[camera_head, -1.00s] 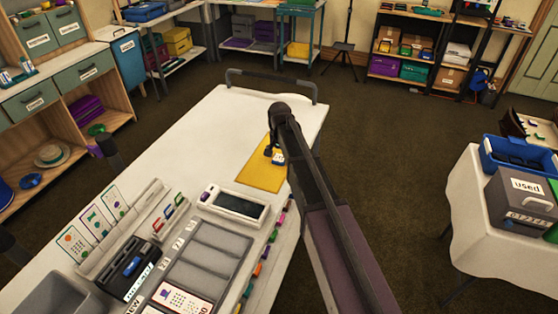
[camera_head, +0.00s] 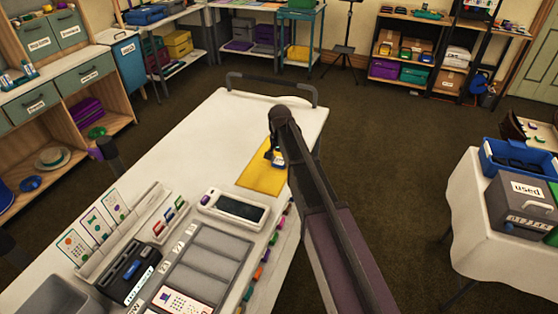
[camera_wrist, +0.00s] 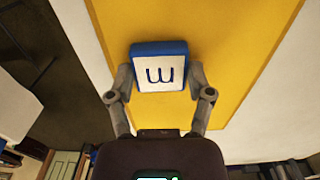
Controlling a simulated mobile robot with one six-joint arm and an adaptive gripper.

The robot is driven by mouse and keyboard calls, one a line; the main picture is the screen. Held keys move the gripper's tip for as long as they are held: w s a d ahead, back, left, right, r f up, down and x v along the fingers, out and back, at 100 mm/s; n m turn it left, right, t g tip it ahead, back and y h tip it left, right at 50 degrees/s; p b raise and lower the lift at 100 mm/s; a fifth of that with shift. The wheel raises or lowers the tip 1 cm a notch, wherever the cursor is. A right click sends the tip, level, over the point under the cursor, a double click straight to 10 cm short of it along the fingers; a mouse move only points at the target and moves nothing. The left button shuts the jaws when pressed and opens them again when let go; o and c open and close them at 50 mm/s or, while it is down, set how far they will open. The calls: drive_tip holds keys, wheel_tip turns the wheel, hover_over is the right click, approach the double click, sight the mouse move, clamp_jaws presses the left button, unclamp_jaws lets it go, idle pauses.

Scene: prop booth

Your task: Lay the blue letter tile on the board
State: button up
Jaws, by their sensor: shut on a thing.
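The blue letter tile (camera_wrist: 160,66) has a blue rim and a white face with a blue letter. In the wrist view it sits between the two fingertips of my gripper (camera_wrist: 160,80), which is shut on it. The yellow board (camera_wrist: 235,50) fills the middle behind the tile. In the head view the board (camera_head: 258,180) lies on the white table, and my gripper (camera_head: 277,157) is over its right part with the tile (camera_head: 279,162). I cannot tell whether the tile touches the board.
A device with a dark screen (camera_head: 236,208) and a grey compartment tray (camera_head: 205,262) stand in front of the board. Colored pieces line the table's right edge. The white table (camera_head: 215,125) is clear behind the board. A side table with a grey "used" box (camera_head: 520,203) is at right.

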sight(280, 161)
drive_tip(key=shift+r+p, duration=1.45)
drive_tip(key=shift+r, duration=0.15)
drive_tip(key=s+d+r+p, duration=0.1)
drive_tip(key=s+d, duration=0.1)
drive_tip(key=s, duration=0.5)
drive_tip(key=s+d, duration=0.2)
drive_tip(key=s, duration=0.6)
drive_tip(key=shift+s+r+p, duration=0.3)
drive_tip(key=shift+r+p, duration=0.05)
drive_tip(key=shift+d, duration=0.1)
